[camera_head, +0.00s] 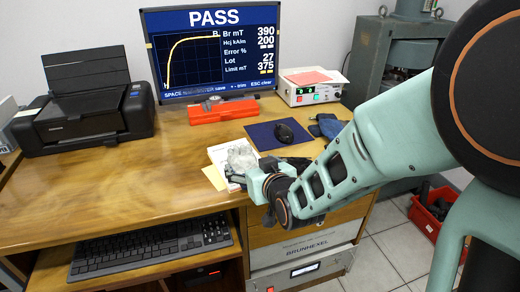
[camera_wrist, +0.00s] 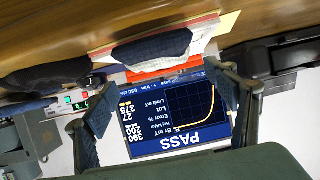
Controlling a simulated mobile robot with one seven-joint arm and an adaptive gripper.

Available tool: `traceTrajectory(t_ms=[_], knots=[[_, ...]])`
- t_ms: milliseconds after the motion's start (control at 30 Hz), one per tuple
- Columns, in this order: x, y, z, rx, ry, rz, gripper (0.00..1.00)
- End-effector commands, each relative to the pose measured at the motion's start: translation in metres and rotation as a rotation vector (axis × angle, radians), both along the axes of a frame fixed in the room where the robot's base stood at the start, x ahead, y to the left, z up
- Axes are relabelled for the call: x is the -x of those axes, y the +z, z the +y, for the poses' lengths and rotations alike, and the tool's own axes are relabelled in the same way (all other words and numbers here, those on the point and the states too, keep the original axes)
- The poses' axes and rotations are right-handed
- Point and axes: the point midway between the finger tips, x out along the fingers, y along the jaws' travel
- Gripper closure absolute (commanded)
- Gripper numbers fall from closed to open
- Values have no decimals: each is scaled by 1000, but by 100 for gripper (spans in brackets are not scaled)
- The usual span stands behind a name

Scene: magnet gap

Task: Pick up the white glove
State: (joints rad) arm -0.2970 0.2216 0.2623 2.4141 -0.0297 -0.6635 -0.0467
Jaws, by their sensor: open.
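A pale, crumpled thing that looks like the white glove (camera_head: 241,158) lies on a small stack of papers at the desk's front edge in the head view. In the wrist view, which is upside down, a rounded dark blue-grey shape (camera_wrist: 152,49) sits on the papers; I cannot tell whether it is the glove. My gripper (camera_head: 262,184) is at the desk's front edge, close beside the papers and partly in front of them. In the wrist view my gripper (camera_wrist: 166,92) has its two fingers wide apart with nothing between them.
A monitor (camera_head: 212,50) stands behind a red case (camera_head: 208,110). A mouse pad (camera_head: 268,138) with a mouse (camera_head: 284,133) and a blue-grey cloth (camera_head: 327,126) lie right of the papers. A printer (camera_head: 80,105) stands left. A keyboard (camera_head: 150,249) is below. The desk's left middle is clear.

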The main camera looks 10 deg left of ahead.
Motion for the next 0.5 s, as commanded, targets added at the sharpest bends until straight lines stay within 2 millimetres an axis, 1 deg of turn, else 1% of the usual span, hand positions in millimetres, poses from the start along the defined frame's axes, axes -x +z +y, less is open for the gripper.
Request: traceTrajectory(t_ms=[233,333,500], knots=[[-23,-17,22,-1,0,2,22],[-32,-20,27,-2,-1,1,22],[-36,-20,30,0,-1,0,22]])
